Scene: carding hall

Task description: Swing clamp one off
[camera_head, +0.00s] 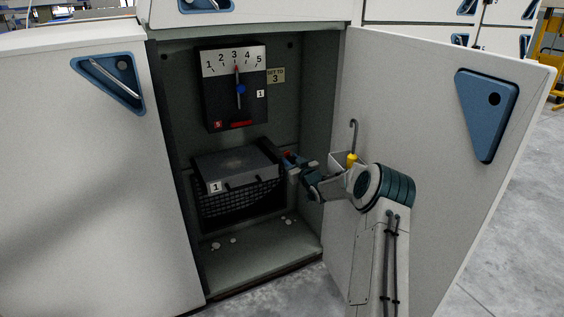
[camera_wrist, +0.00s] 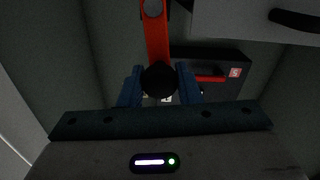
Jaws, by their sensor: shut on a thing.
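The clamp, a red lever (camera_wrist: 157,38) with a black ball knob (camera_wrist: 158,79), shows in the wrist view. My gripper (camera_wrist: 160,88) is shut on the knob, with a blue finger on each side. In the head view my gripper (camera_head: 291,161) is at the right edge of a grey-topped box (camera_head: 232,165) inside the open cabinet, and hides most of the clamp there. The box has a "1" label and black mesh below its top. Which number the clamp bears cannot be read.
A dark dial box (camera_head: 214,100) on the back wall has its pointer near 3, beside a "SET TO 3" tag (camera_head: 275,75). The open door (camera_head: 430,130) stands close to my arm at right. White tufts (camera_head: 232,240) lie on the cabinet floor.

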